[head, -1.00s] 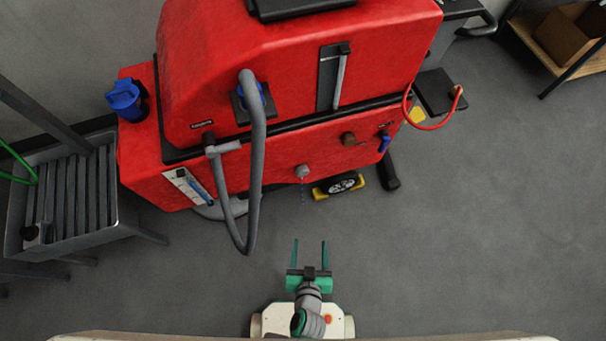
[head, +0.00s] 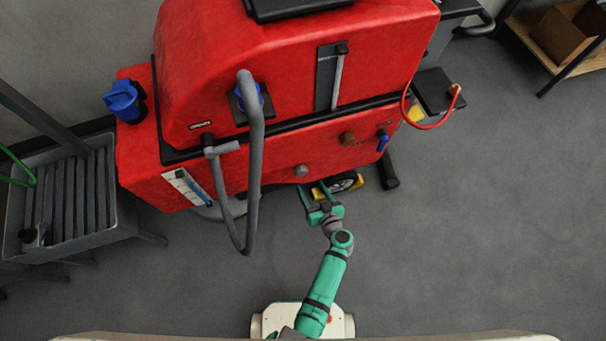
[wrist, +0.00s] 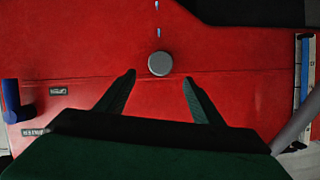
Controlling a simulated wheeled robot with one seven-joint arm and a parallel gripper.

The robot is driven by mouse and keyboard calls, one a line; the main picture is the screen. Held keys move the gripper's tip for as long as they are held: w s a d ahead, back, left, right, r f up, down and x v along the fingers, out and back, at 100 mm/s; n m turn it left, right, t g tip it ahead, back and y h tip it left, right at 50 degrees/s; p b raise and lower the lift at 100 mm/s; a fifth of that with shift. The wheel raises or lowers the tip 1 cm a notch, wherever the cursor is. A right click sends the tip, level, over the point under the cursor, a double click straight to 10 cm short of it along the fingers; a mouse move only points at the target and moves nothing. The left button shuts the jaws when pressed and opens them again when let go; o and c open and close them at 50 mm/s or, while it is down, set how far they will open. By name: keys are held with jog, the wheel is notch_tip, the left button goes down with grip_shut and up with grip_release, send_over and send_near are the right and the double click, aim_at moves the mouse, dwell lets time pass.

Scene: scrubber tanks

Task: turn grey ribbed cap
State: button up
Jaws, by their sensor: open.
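The grey ribbed cap (head: 301,170) sits low on the front of the red scrubber tank. It shows in the wrist view (wrist: 160,63) as a round grey disc, with blue drops in line with it. My gripper (head: 313,187) is just below and in front of the cap in the head view. In the wrist view my gripper (wrist: 158,77) is open, with its two green fingers apart and nothing between them. The cap appears beyond the fingertips, between their lines, and I see no contact.
A grey hose (head: 255,150) hangs in front of the tank, left of my arm. A brown cap (head: 347,138) and a blue valve (head: 383,142) are on the tank to the right. A slatted grey stand (head: 70,195) is at the left.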

aim_at(302, 173)
jog(key=x, duration=0.9)
jog(key=shift+w+a+f, duration=0.1)
jog(key=shift+w+a, duration=0.05)
jog(key=shift+w, duration=0.05)
jog(key=shift+c, duration=0.6)
jog(key=c, duration=0.9)
